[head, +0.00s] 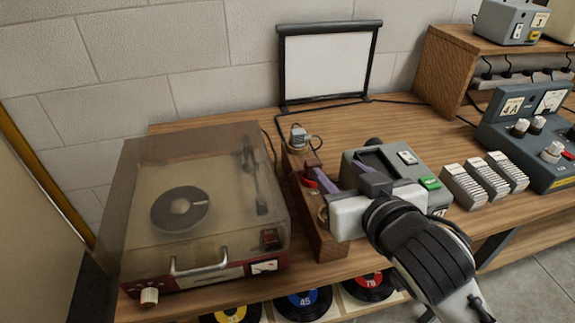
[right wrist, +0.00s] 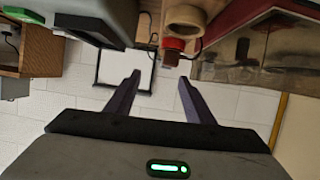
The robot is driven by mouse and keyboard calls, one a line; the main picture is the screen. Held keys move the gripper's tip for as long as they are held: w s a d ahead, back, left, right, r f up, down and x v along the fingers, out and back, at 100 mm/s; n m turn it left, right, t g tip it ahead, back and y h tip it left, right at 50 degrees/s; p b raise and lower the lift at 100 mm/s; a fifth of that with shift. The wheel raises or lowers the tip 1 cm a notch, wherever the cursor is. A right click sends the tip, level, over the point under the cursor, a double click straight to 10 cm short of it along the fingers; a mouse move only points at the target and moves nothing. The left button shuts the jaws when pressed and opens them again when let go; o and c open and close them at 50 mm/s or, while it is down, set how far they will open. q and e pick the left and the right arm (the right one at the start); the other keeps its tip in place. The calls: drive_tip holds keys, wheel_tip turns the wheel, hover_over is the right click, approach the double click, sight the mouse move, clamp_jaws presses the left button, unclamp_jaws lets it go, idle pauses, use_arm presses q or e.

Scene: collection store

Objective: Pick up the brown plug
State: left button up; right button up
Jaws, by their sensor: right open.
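In the right wrist view nothing is between the fingertips (right wrist: 159,78). My left gripper is not in view.
A record player (head: 190,210) with a clear lid stands left of the strip. A grey device (head: 408,158) with a green button is close on the right, then several ribbed blocks (head: 482,182). A white framed panel (head: 328,65) stands behind. Bare tabletop lies at the back.

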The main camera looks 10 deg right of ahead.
sight(314, 161)
drive_tip(key=w, duration=0.1)
drive_tip(key=w+a+f, duration=0.1)
drive_tip(key=w+f, duration=0.1)
drive_tip(key=shift+w+a, duration=0.25)
drive_tip(key=shift+w, duration=0.1)
drive_tip(key=shift+a+x, duration=0.15)
drive_tip(key=shift+x, duration=1.3)
drive_tip(key=shift+a+x, duration=0.1)
drive_tip(key=shift+x, duration=1.35)
drive_tip(key=c, duration=1.1)
